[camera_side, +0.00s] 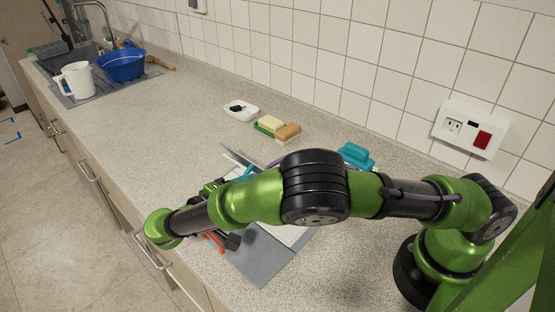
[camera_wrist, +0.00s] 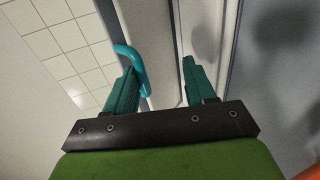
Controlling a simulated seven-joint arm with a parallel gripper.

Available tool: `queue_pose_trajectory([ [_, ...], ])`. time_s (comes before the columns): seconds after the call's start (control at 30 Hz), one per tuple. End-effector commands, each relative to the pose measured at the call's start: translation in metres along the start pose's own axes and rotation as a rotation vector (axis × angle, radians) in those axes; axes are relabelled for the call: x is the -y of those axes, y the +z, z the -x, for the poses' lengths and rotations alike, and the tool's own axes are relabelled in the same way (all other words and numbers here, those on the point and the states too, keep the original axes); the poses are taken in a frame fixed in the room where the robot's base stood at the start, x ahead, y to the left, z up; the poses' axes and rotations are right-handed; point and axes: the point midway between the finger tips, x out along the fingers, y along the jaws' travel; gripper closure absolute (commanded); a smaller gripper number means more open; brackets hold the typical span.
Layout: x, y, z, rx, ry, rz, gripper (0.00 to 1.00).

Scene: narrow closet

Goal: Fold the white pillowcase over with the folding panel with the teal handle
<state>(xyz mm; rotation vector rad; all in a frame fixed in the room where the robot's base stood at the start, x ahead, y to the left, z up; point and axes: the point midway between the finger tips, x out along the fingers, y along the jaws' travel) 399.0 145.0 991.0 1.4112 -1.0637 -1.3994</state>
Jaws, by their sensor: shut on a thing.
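The folding board's grey base (camera_side: 262,262) lies on the counter, with the white pillowcase (camera_side: 292,236) partly showing on it beneath my arm. The folding panel (camera_side: 236,155) stands tilted up at the far side of the board, and a bit of its teal handle (camera_side: 250,170) shows beside my arm. In the wrist view the teal handle (camera_wrist: 131,62) curves by my left finger. My gripper (camera_wrist: 160,68) is shut on the folding panel, whose pale edge runs between the fingers; the exact contact is unclear. In the side view my arm hides the gripper and much of the cloth.
An orange-red part (camera_side: 215,241) shows by the board's front edge. Behind are a sponge pair (camera_side: 270,124), a white dish (camera_side: 241,110) and a teal object (camera_side: 357,156) near the tiled wall.

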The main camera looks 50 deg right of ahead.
Motion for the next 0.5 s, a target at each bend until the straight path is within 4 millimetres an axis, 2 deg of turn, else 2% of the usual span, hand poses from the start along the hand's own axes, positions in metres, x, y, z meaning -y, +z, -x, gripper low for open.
queue_pose_trajectory([
  [0.03,0.008,0.005,0.013,0.0,-0.011,0.013,0.63],
  [0.2,0.007,0.004,0.049,0.0,-0.008,0.01,0.63],
  [0.33,0.005,0.003,0.072,-0.002,-0.006,0.007,0.63],
  [0.5,0.002,0.001,0.089,0.001,0.0,0.003,0.63],
])
